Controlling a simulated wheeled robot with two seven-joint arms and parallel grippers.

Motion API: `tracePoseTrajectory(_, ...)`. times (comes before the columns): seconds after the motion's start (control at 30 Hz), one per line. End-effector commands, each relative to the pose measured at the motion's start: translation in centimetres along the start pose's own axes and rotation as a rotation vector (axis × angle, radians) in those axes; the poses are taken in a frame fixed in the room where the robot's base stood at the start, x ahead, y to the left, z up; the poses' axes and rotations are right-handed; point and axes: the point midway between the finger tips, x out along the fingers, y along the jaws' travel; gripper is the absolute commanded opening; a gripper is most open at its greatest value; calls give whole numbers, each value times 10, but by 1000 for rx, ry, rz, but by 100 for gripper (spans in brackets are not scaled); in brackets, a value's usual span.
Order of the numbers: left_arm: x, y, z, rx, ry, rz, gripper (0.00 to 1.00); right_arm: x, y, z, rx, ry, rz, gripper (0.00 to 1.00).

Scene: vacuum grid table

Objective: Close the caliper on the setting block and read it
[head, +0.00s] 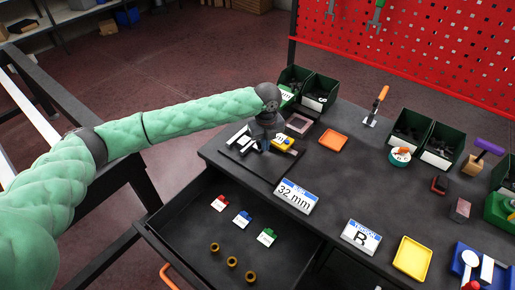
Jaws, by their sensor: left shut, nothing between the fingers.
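My left gripper (265,143) reaches in from the left and points down over a dark board (262,170) at the table's left end. It is shut with nothing between its fingers. Pale bars on the board (238,135) and a yellow and white piece (284,143) show on either side of the gripper. They look like parts of the caliper, but the gripper covers the middle. I cannot make out the setting block or how the jaws stand. A card reading 32 mm (296,195) stands in front of the board. My right gripper is not in view.
An open drawer (190,232) below holds small coloured tags and several brass rings. The table's middle is mostly clear.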

Motion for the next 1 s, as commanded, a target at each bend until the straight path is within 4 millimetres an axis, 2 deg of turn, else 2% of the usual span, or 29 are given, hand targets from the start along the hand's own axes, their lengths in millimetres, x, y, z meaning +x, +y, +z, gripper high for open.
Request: tracePoseTrajectory(1.0,0,8,15,-1,0,0,0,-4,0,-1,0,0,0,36)
